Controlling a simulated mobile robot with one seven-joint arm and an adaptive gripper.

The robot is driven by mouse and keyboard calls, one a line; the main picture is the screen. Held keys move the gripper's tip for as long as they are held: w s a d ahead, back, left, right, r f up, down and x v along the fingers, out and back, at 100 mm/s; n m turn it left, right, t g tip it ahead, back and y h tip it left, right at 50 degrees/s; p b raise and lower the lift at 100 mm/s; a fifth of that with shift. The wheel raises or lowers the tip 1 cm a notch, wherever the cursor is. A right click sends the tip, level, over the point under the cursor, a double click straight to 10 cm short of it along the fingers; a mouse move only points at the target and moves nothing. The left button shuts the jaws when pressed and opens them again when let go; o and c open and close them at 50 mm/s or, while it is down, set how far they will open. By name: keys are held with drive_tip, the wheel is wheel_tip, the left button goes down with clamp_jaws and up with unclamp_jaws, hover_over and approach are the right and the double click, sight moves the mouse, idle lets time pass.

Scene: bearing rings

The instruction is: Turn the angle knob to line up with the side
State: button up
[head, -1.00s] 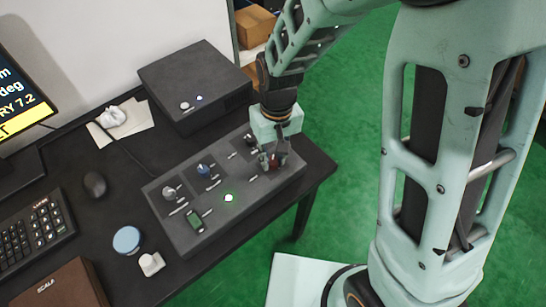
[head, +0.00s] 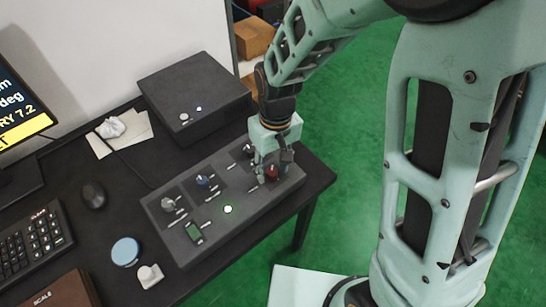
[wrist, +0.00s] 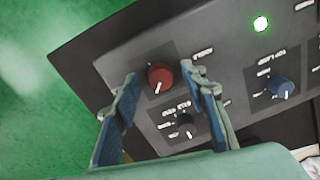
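A dark control panel (head: 243,222) on the desk carries several knobs. The red knob (head: 272,172) is near the panel's right end; its white pointer line shows in the wrist view (wrist: 160,77). My gripper (head: 273,164) is over the red knob with its fingers apart. In the wrist view my open gripper (wrist: 160,74) has one finger on each side of the red knob, with gaps between them and it. A black knob (wrist: 186,128) and a blue knob (wrist: 281,87) also show there.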

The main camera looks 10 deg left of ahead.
sight(274, 170)
wheel_tip(274, 170, up, 12)
drive_tip(key=shift+w+d+f, duration=0.15)
drive_tip(key=shift+d+f, duration=0.05)
idle(0.4)
